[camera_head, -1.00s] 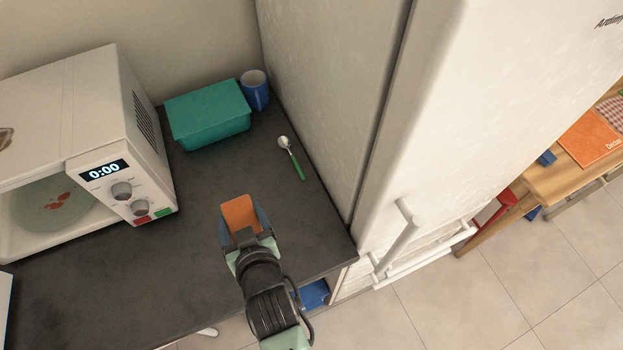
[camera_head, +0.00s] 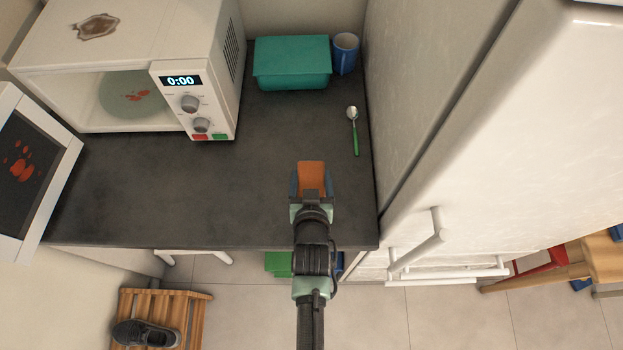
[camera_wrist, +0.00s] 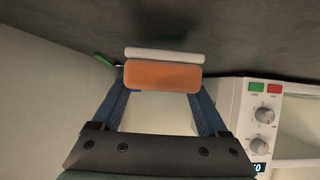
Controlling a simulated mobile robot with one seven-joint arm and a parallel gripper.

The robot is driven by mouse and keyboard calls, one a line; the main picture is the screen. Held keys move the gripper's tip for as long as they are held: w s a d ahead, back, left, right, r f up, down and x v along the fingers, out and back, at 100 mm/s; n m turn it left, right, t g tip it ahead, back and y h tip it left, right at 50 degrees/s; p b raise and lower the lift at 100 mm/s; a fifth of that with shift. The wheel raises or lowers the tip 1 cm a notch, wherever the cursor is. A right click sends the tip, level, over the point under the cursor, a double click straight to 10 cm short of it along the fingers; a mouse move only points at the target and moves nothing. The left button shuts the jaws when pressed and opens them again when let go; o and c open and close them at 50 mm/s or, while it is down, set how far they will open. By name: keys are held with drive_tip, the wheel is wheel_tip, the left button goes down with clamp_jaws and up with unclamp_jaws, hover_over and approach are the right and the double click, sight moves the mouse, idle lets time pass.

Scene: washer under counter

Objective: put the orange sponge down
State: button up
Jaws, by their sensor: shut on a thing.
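The orange sponge (camera_head: 312,175) is held between the fingers of my gripper (camera_head: 311,184), over the front right part of the dark counter (camera_head: 180,200). In the wrist view the sponge (camera_wrist: 162,76) spans between the two blue fingertips, and a pale strip runs along its far side. My gripper (camera_wrist: 162,92) is shut on it. I cannot tell exactly how high the sponge is above the counter; the wrist view shows dark counter beyond it.
A microwave (camera_head: 215,60) with its door (camera_head: 35,165) open stands at the left. A teal box (camera_head: 292,62), a blue mug (camera_head: 345,53) and a green-handled spoon (camera_head: 354,130) are at the back right. A white fridge (camera_head: 440,130) borders the right. The counter's middle is clear.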

drive_tip(key=shift+f, duration=0.7)
